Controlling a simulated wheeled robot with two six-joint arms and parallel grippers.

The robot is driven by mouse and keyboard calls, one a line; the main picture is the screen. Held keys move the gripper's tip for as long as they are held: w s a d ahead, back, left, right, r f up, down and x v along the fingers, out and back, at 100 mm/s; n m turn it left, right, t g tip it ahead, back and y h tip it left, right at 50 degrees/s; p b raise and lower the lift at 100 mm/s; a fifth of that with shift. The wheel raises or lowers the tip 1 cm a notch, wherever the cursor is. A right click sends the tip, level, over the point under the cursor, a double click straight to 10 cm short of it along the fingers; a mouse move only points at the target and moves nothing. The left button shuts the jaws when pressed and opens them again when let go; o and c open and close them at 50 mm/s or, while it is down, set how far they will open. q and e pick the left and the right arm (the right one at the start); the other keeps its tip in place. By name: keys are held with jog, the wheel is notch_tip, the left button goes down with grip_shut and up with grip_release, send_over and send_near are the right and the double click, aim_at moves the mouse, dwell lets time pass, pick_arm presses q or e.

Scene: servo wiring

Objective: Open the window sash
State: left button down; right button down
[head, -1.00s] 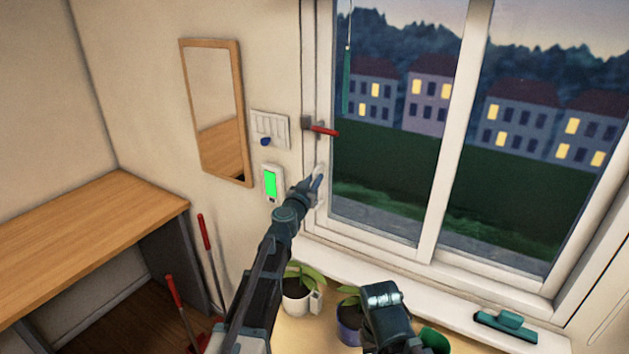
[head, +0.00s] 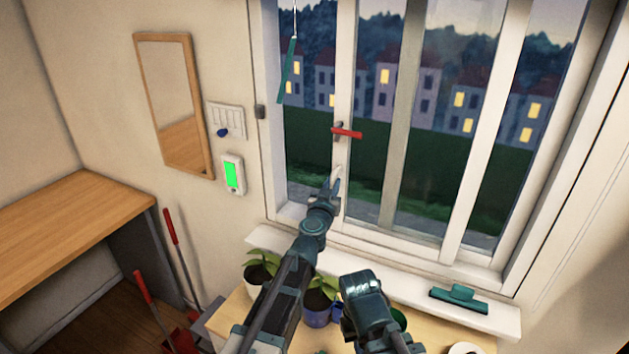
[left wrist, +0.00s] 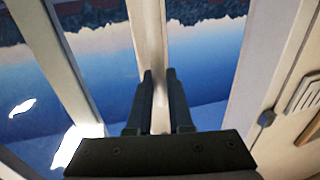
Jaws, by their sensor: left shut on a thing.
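The window sash (head: 342,95) stands slid to the right, with an open gap between its white left stile and the left window frame (head: 268,160). A red handle (head: 349,133) sits on the stile and points right. My left gripper (head: 331,186) is at the lower part of the stile, below the red handle. In the left wrist view my left gripper (left wrist: 160,78) has its two fingers shut on the white stile (left wrist: 148,30). My right arm's end (head: 364,298) is low in front of the sill; its fingers are hidden.
A white sill (head: 405,273) carries a green squeegee (head: 460,297). Potted plants (head: 262,275) stand below on a wooden top, near my arms. A teal wand (head: 287,70) hangs at the gap. A mirror (head: 165,80) and a green-screened panel (head: 232,175) are on the wall.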

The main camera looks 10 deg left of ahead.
aim_at(357, 179)
pick_arm(q)
jog(key=d, duration=0.2)
jog(key=s+d, duration=0.1)
jog(key=d, duration=0.1)
jog(key=s+d, duration=0.1)
jog(key=d, duration=0.1)
jog(key=shift+d, duration=0.1)
pick_arm(e)
jog(key=shift+d, duration=0.1)
pick_arm(q)
jog(key=c, duration=0.8)
grip_release()
jog(key=shift+c, duration=0.2)
jog(key=shift+s, duration=0.15)
